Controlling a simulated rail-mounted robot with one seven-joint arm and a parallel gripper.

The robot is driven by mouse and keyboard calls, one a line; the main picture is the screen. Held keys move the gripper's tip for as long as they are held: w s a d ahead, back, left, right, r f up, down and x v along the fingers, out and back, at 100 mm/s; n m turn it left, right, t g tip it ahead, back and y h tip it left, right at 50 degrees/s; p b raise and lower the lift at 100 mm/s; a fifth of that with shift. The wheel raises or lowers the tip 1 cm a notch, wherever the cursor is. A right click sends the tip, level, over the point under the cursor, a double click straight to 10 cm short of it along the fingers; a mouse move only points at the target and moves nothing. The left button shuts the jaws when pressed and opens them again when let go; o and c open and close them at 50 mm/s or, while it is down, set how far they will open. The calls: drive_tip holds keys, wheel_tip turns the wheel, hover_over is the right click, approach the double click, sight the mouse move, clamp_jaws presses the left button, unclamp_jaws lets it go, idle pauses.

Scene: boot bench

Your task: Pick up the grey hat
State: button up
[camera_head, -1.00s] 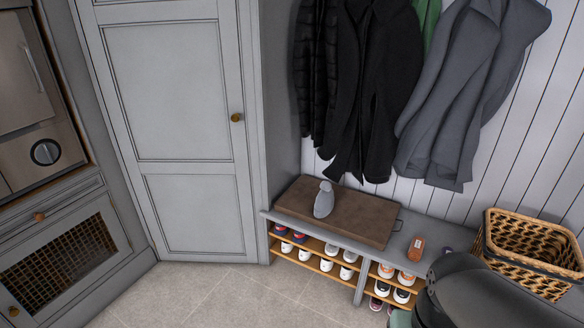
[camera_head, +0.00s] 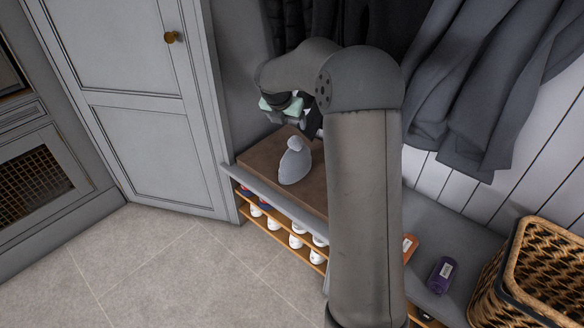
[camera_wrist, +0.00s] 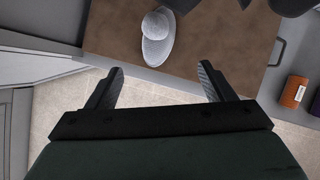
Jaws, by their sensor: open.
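The grey hat (camera_head: 295,162) rests on the brown top of the bench case (camera_head: 262,160), with a rounded knob-like part at its upper end. In the wrist view the grey hat (camera_wrist: 156,38) lies beyond the fingertips, roughly centred between them, with a round crown and an oval brim. My gripper (camera_wrist: 160,72) is open and empty, its two fingers spread wide. In the head view my gripper (camera_head: 305,125) is partly hidden by my arm, above and behind the hat. It does not touch the hat.
Shoes (camera_head: 296,240) sit on the shelves under the bench. An orange item (camera_head: 408,246), a purple item (camera_head: 441,275) and a wicker basket (camera_head: 545,275) are at the right. Dark coats (camera_head: 365,25) and a grey coat (camera_head: 490,80) hang close behind my arm. The floor in front is clear.

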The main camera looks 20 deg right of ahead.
drive_tip(key=b, duration=0.2)
approach(294, 139)
drive_tip(key=shift+n, duration=0.3)
drive_tip(key=f, duration=0.1)
drive_tip(key=d+f, duration=0.1)
drive_tip(key=f, duration=0.2)
drive_tip(key=shift+w+d+f, duration=0.25)
drive_tip(key=shift+d+f, duration=0.05)
drive_tip(key=shift+w+b+x, duration=0.25)
drive_tip(key=shift+b+x, duration=0.1)
drive_tip(key=shift+x, duration=1.1)
drive_tip(key=shift+w+b+x, duration=0.25)
drive_tip(key=shift+b+x, duration=0.1)
drive_tip(key=shift+x, duration=1.15)
drive_tip(key=shift+r, duration=0.25)
drive_tip(key=c, duration=1.4)
drive_tip(key=shift+r, duration=0.1)
